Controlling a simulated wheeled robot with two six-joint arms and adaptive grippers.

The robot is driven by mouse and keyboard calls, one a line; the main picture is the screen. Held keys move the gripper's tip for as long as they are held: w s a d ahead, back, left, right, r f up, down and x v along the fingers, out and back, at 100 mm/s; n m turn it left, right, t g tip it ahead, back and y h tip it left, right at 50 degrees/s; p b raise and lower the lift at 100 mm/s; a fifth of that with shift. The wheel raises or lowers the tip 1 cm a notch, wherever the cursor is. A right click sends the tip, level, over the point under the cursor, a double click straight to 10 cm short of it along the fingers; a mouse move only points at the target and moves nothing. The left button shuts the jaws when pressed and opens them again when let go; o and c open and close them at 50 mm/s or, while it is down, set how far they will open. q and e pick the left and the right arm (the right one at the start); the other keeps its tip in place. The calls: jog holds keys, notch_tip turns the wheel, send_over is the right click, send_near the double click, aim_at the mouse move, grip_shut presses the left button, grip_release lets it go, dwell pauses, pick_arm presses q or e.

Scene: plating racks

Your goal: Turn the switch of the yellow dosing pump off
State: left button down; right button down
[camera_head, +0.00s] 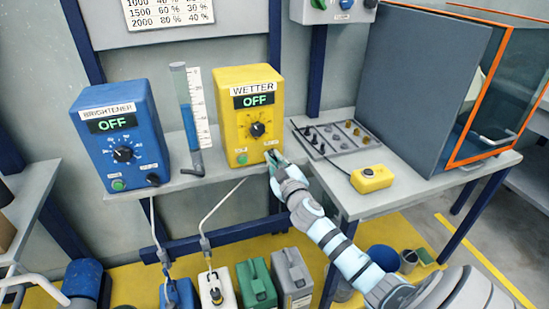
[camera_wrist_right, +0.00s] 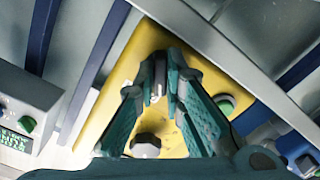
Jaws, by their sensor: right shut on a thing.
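The yellow dosing pump (camera_head: 250,110) is labelled WETTER and stands on the shelf; its display (camera_head: 258,100) reads OFF. It has a black dial (camera_head: 257,129) and a green button (camera_head: 242,159) on its front. My right gripper (camera_head: 272,159) is at the pump's lower right corner and largely hides the switch in the head view. In the right wrist view the gripper (camera_wrist_right: 160,78) has its teal fingers on both sides of the dark switch (camera_wrist_right: 156,88), shut on it. The dial (camera_wrist_right: 146,145) and green button (camera_wrist_right: 225,103) also show there. My left gripper is not seen.
A blue pump (camera_head: 120,130) labelled BRIGHTENER, also reading OFF, stands left on the shelf, with a graduated tube (camera_head: 190,110) between the pumps. A yellow pendant (camera_head: 371,178) and a grey tray (camera_head: 335,138) lie on the right table. Several canisters (camera_head: 256,284) stand below.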

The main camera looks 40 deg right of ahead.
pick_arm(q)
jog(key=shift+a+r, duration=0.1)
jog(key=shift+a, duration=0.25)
pick_arm(e)
jog(key=shift+r, duration=0.2)
jog(key=c, duration=1.7)
grip_release()
jog(key=shift+w+f, duration=0.1)
jog(key=shift+a, duration=0.1)
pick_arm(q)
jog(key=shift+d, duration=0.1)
pick_arm(e)
jog(key=v, duration=0.8)
jog(key=shift+n, duration=0.3)
